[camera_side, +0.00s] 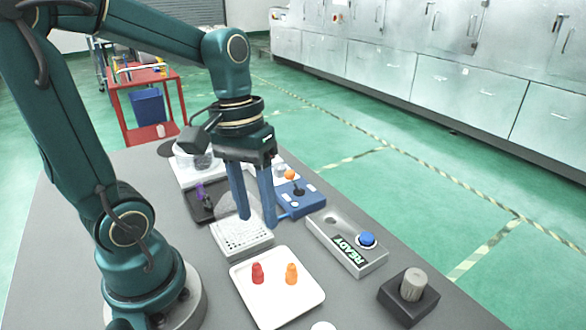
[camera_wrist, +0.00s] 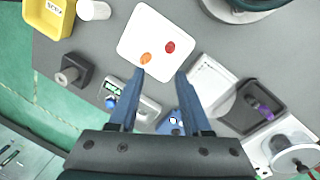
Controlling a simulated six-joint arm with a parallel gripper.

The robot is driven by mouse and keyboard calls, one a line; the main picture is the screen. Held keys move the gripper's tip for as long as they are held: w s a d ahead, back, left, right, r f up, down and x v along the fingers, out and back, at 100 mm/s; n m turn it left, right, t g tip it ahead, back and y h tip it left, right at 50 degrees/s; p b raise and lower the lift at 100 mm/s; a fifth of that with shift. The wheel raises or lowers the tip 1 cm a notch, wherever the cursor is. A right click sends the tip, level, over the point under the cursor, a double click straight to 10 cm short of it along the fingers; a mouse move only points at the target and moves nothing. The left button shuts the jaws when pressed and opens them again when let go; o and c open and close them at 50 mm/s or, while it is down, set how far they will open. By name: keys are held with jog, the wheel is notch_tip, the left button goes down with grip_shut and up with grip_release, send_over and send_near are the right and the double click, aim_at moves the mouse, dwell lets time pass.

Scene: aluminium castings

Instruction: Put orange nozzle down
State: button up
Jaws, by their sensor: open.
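The orange nozzle (camera_side: 291,274) stands upright on the white tray (camera_side: 262,308), to the right of a red nozzle (camera_side: 257,273). In the wrist view the orange nozzle (camera_wrist: 146,58) and the red nozzle (camera_wrist: 170,47) also lie within the tray (camera_wrist: 130,37). My gripper (camera_side: 258,222) is open, with its two blue fingers apart and nothing between them. It hangs over the white perforated block (camera_side: 243,243), behind the tray and clear of both nozzles. In the wrist view my gripper's fingertips (camera_wrist: 160,74) point toward the tray.
A grey box marked READY (camera_side: 347,243) with a blue button is right of the tray. A dark block with a grey knob (camera_side: 411,286) stands at front right. A blue joystick box (camera_side: 300,199) and a dark holder with a purple part (camera_side: 202,197) flank my gripper. A yellow bin (camera_wrist: 50,18) sits at one corner.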

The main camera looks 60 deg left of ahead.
jog(key=r+m+t, duration=0.1)
jog(key=s+d+m+t+y, duration=0.1)
jog(key=m+t, duration=0.1)
jog(key=d+r+m+t, duration=0.1)
jog(key=m+t, duration=0.1)
jog(key=shift+s+r+y, duration=0.2)
jog(key=shift+r+y, duration=0.15)
jog(key=shift+y, duration=0.05)
dwell(0.3)
